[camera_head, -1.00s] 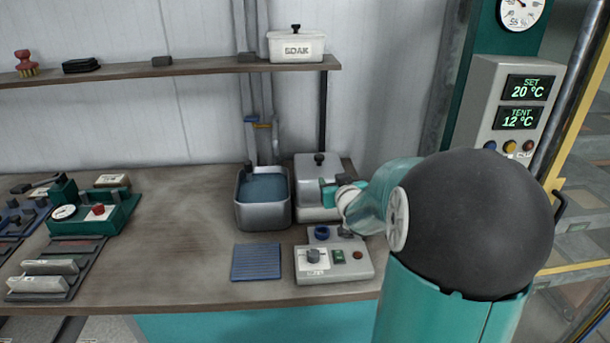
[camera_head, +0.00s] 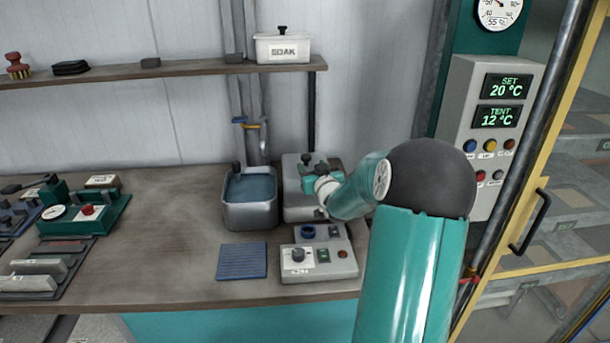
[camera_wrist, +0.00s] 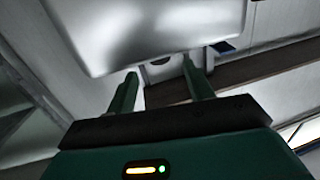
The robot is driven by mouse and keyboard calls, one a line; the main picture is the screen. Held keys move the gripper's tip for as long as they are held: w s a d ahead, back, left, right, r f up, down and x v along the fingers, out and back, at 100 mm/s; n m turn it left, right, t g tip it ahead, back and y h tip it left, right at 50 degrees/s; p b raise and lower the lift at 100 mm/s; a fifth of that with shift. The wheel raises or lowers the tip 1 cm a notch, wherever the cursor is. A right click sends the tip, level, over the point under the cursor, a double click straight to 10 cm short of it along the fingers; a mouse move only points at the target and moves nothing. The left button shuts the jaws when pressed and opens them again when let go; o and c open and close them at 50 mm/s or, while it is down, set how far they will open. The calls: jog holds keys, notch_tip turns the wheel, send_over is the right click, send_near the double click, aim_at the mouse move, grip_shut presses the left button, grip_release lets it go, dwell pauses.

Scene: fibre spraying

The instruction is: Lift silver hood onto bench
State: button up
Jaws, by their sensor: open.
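The silver hood (camera_head: 296,205) is a box-shaped metal cover with a dark knob (camera_head: 306,159) on top. It stands at the back of the bench (camera_head: 170,225), right of the water basin and behind a grey control box. My gripper (camera_head: 312,172) is at the hood's upper right part, close to the knob and partly covering the hood. In the wrist view my gripper (camera_wrist: 160,75) has its two green fingers apart with nothing held between them. A large silver surface (camera_wrist: 150,30), apparently the hood, fills the top of that view. I cannot tell whether the fingers touch it.
The water basin (camera_head: 250,213) stands left of the hood. The grey control box (camera_head: 318,262) and a blue ribbed mat (camera_head: 242,261) lie in front. A shelf (camera_head: 160,75) with a white SOAK box (camera_head: 283,48) runs above.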

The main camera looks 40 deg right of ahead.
aim_at(307, 159)
jog(key=x, duration=0.7)
jog(key=shift+w+d+r, duration=0.1)
grip_shut()
